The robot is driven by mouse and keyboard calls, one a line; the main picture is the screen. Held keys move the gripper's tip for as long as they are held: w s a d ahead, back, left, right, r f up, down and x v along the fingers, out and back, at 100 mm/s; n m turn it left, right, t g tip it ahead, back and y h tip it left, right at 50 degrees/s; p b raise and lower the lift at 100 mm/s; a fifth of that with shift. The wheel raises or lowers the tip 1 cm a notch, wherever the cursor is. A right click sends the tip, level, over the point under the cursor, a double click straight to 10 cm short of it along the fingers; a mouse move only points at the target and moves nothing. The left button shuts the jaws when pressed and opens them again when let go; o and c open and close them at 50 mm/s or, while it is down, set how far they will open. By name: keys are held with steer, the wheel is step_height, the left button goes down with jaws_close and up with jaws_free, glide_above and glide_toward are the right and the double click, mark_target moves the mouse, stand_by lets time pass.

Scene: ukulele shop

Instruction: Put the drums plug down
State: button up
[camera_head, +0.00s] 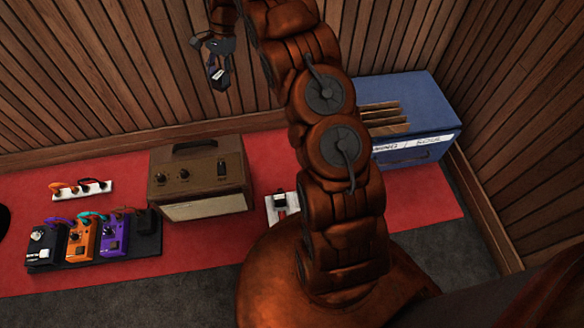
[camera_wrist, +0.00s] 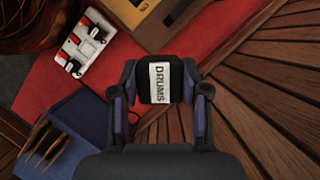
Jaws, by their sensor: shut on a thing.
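The drums plug (camera_wrist: 160,83) is a black block with a white label reading DRUMS, held between the fingertips of my gripper (camera_wrist: 160,92) in the wrist view. In the head view my gripper (camera_head: 218,75) is high at the upper left of centre, in front of the wood wall, with the small dark plug (camera_head: 219,76) and its white label at its tip. The plug is in the air, apart from the floor and the power strips.
A white power strip (camera_head: 270,207) with dark plugs lies partly behind my arm on the red carpet (camera_head: 200,262). A brown amplifier (camera_head: 203,178), another strip (camera_head: 82,190), a pedalboard (camera_head: 146,245) and a blue crate (camera_head: 425,112) stand around it. Bare carpet lies between them.

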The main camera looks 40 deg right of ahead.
steer(key=s+d+f+m+t, duration=0.1)
steer(key=d+f+m, duration=0.15)
steer(key=f, duration=0.35)
steer(key=s+d+f+m+b, duration=0.1)
steer(key=d+f, duration=0.3)
steer(key=f, duration=0.3)
steer(key=s+d+f+m+t, duration=0.1)
steer(key=d+f+m, duration=0.1)
steer(key=d+f, duration=0.3)
steer(key=s+d+f+m+t+b, duration=0.1)
steer(key=s+d+f+m, duration=0.15)
steer(key=s+f, duration=0.5)
steer(key=s+d+f+m+t+b, duration=0.1)
steer(key=s+d+f, duration=0.25)
steer(key=f, duration=0.65)
steer(key=shift+a+f+b, duration=0.1)
steer(key=shift+f+b, duration=1.55)
steer(key=shift+f, duration=3.3)
steer(key=shift+f, duration=0.1)
steer(key=o, duration=0.9)
